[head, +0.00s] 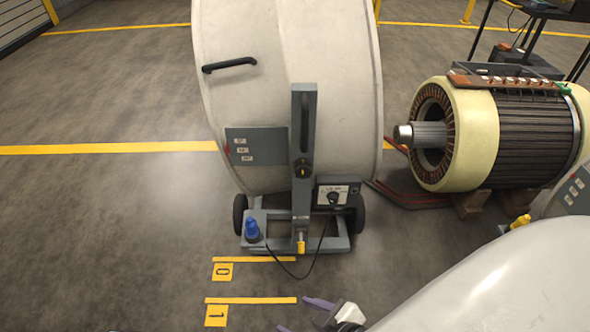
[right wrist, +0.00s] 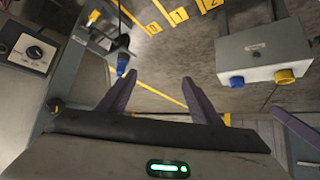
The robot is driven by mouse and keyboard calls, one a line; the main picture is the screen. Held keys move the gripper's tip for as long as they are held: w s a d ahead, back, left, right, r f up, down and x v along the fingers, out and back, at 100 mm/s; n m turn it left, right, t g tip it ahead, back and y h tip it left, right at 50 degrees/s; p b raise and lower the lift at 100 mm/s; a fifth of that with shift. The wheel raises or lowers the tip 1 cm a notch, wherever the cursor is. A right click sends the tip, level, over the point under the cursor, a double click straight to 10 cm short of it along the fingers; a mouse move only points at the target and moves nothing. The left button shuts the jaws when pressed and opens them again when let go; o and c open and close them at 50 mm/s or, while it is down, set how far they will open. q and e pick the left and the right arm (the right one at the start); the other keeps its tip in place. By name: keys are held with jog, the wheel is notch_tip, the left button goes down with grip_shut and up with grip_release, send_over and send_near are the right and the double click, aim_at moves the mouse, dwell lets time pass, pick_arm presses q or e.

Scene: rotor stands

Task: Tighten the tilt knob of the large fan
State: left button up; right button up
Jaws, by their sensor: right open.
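The large fan (head: 345,90) has a pale round drum on a grey wheeled stand. A dark round knob with a small yellow mark, apparently the tilt knob (head: 302,168), sits on the upright post (head: 303,120). My right gripper (head: 302,316) is at the bottom edge of the head view, in front of and apart from the stand. In the right wrist view its purple fingers (right wrist: 157,92) are spread with nothing between them. Another purple finger-like piece (right wrist: 295,128), possibly my left gripper, shows at the right edge there; its opening is hidden. My left gripper is not seen in the head view.
A control box with a dial (head: 334,194) is beside the post. A blue knob (head: 252,229) and a yellow-tipped part (head: 301,247) are low on the base. A large motor (head: 510,135) stands at right. Floor is open at left, with yellow markings (head: 222,271).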

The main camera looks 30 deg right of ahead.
jog(key=w+d+f+n+t+h+b, duration=0.1)
jog(key=w+d+f+n+h+b, duration=0.1)
jog(key=w+d+f+n+b, duration=0.25)
jog(key=n+t+h+b, duration=0.6)
jog(key=n+h+b, duration=0.4)
jog(key=n+b, duration=1.15)
send_near(303, 175)
jog(key=w+d, duration=0.1)
jog(key=w, duration=0.1)
jog(key=w+d+n, duration=0.1)
jog(key=w, duration=0.1)
jog(key=w+d+n, duration=0.1)
jog(key=w+d, duration=0.1)
jog(key=shift+w+d+r+b, duration=0.1)
jog(key=shift+w+r+b, duration=0.05)
jog(key=shift+w+b, duration=0.2)
jog(key=shift+w+d, duration=0.25)
jog(key=shift+w, duration=0.15)
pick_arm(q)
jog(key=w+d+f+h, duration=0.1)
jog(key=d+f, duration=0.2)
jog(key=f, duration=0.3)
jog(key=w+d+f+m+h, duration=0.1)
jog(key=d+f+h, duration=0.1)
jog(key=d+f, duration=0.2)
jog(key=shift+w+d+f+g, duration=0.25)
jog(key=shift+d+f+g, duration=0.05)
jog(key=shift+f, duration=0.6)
